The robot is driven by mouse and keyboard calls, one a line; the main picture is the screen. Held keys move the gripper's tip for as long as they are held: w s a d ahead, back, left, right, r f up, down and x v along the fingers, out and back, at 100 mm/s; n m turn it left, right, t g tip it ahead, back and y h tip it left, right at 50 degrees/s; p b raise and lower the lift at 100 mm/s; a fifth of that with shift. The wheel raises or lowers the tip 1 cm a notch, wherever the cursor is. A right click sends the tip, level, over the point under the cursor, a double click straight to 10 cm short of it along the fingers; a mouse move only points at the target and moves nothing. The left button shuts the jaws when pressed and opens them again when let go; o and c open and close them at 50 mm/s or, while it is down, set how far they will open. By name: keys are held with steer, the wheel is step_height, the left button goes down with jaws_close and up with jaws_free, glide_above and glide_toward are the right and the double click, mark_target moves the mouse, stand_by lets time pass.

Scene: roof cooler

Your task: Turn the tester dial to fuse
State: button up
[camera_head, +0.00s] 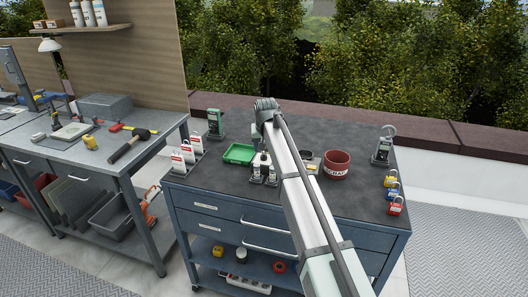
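The tester and its dial are too small to single out for sure. A small upright dark green device (215,123) stands at the back left corner of the dark cart top (335,213). A grey upright device (382,149) with a loop on top stands at the right. No dial setting can be read on either. My arm reaches over the cart from the lower right and bends down near the middle. My gripper (263,173) is low over the cart's front middle, right of the green tray. Its fingers are too small and partly hidden to read.
A green tray (239,154) and a red round bin (336,165) stand near my gripper. White tags (182,158) are at the left edge, coloured padlocks (394,191) at the right. A workbench (95,155) with a hammer (129,145) is left of the cart.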

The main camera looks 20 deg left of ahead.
steer(key=v, duration=0.9)
steer(key=shift+r, duration=0.15)
